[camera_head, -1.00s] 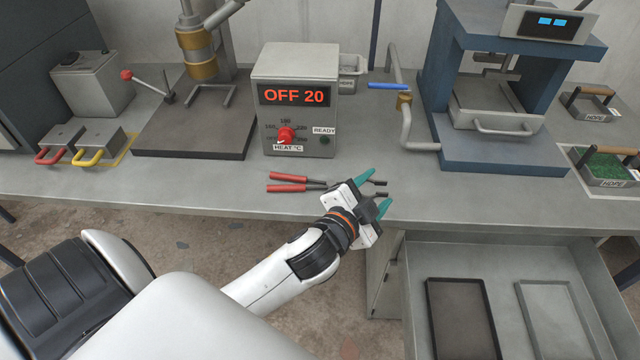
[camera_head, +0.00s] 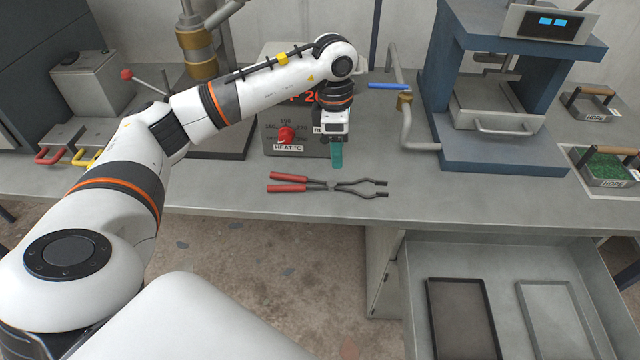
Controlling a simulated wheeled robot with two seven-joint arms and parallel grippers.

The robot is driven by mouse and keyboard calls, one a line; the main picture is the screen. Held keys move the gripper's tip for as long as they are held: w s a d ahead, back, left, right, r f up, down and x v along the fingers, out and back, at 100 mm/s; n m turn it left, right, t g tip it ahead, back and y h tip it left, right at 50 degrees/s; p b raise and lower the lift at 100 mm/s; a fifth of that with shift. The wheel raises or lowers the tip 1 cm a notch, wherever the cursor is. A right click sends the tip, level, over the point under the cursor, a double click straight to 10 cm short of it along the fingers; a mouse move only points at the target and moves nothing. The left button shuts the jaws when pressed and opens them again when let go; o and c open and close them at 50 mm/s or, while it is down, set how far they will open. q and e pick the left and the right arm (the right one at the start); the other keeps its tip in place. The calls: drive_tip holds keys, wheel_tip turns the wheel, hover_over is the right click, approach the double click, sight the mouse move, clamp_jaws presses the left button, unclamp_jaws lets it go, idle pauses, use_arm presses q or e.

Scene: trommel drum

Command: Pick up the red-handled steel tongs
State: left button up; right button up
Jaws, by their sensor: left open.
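The steel tongs with red handles (camera_head: 328,185) lie flat on the grey workbench near its front edge. Their red handles are at the left and their steel jaws point right. My left gripper (camera_head: 336,158) hangs pointing down above and behind the middle of the tongs, with teal fingers seen edge-on. It is open and apart from the tongs. My right gripper is not in view.
The heater control box (camera_head: 285,142) stands just behind my left gripper, partly hidden by my arm. A blue press (camera_head: 500,150) is to the right. An open drawer (camera_head: 505,270) with two trays sits below the bench front. Bench around the tongs is clear.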

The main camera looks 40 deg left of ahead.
use_arm(q)
drive_tip(key=a, duration=0.2)
drive_tip(key=b, duration=0.5)
hover_over(330, 183)
drive_tip(key=shift+y, duration=0.4)
drive_tip(key=f, duration=0.6)
drive_tip(key=shift+s+a, duration=0.15)
drive_tip(key=shift+s, duration=0.05)
drive_tip(key=f+b, duration=0.2)
drive_tip(key=f, duration=0.1)
drive_tip(key=f+b, duration=0.1)
drive_tip(key=f, duration=0.1)
drive_tip(key=shift+w+f, duration=0.25)
drive_tip(key=shift+r, duration=0.1)
clamp_jaws()
